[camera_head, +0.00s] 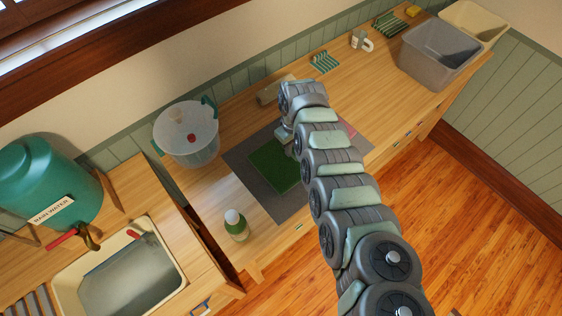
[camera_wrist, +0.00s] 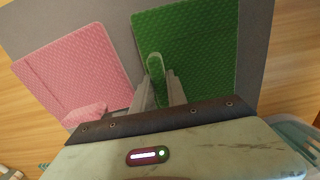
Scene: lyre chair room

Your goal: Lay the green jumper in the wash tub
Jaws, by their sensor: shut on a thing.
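The green jumper (camera_head: 272,166) lies flat, like a folded square, on a grey mat (camera_head: 240,158) on the wooden counter. In the wrist view the jumper (camera_wrist: 205,45) fills the upper middle. My gripper (camera_wrist: 158,78) is shut on a small raised fold near its edge; the rest lies spread on the mat. In the head view my arm hides part of the jumper and the fingertips. A translucent round tub (camera_head: 187,148) with teal handles stands left of the mat; small items, one red, show in it. Its rim seems to show at the wrist view's lower right (camera_wrist: 297,140).
A pink folded cloth (camera_wrist: 75,70) lies beside the jumper. A green-capped bottle (camera_head: 236,225) stands at the mat's near left. A grey bin (camera_head: 437,62) and a cream bin (camera_head: 480,22) stand far right. A sink (camera_head: 125,275) and green rainwater tank (camera_head: 48,180) are at left.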

